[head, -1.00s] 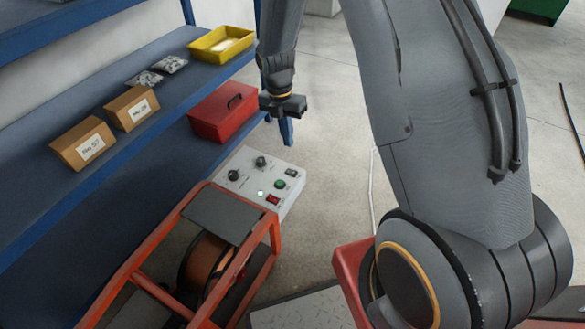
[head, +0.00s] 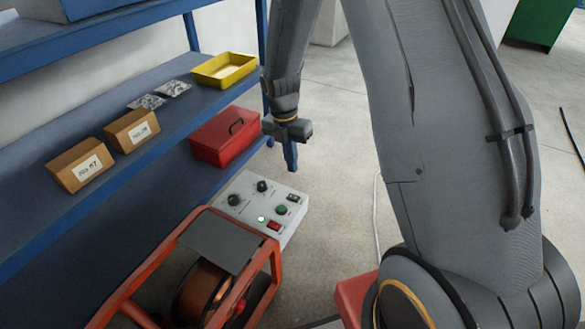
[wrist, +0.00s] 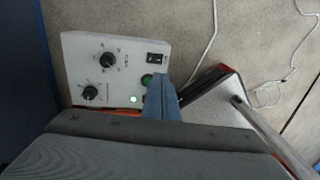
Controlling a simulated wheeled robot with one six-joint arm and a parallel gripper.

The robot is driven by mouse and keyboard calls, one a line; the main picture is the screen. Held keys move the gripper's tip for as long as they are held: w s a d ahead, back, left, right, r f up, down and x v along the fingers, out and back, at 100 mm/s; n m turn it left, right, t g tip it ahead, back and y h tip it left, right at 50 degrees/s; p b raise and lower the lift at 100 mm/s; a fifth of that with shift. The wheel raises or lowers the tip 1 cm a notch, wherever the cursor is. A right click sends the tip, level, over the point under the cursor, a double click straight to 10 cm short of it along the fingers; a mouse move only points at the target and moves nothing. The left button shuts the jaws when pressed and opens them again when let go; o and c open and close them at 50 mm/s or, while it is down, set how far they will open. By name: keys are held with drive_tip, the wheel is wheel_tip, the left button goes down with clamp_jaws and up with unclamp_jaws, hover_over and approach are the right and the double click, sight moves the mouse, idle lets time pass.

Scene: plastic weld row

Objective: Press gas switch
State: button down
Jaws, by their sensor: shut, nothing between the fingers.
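The white control box (head: 242,192) stands on the floor beside the shelf. Its top carries two black knobs, a black rocker switch (head: 292,198), a green button (head: 281,210), a red switch (head: 273,225) and a lit green lamp (head: 261,219). I cannot read which switch is labelled gas. My gripper (head: 291,168) is shut and empty, its blue fingers pointing down above the box's far right side. In the wrist view the fingers (wrist: 161,80) overlap the box's right edge, just beside the green button (wrist: 147,80) and below the black switch (wrist: 157,59). They mostly hide the red switch.
An orange-framed reel (head: 205,285) stands right in front of the box. The blue shelf (head: 75,215) on the left holds a red toolbox (head: 224,137), a yellow bin (head: 224,70) and cardboard boxes (head: 80,166). A white cable runs over open floor to the right.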

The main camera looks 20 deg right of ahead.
sight(297, 198)
drive_tip(key=f, duration=0.4)
drive_tip(key=f+b, duration=0.1)
drive_tip(key=f, duration=0.2)
drive_tip(key=s+d+f+b, duration=0.1)
drive_tip(key=f, duration=0.3)
drive_tip(key=shift+f, duration=0.35)
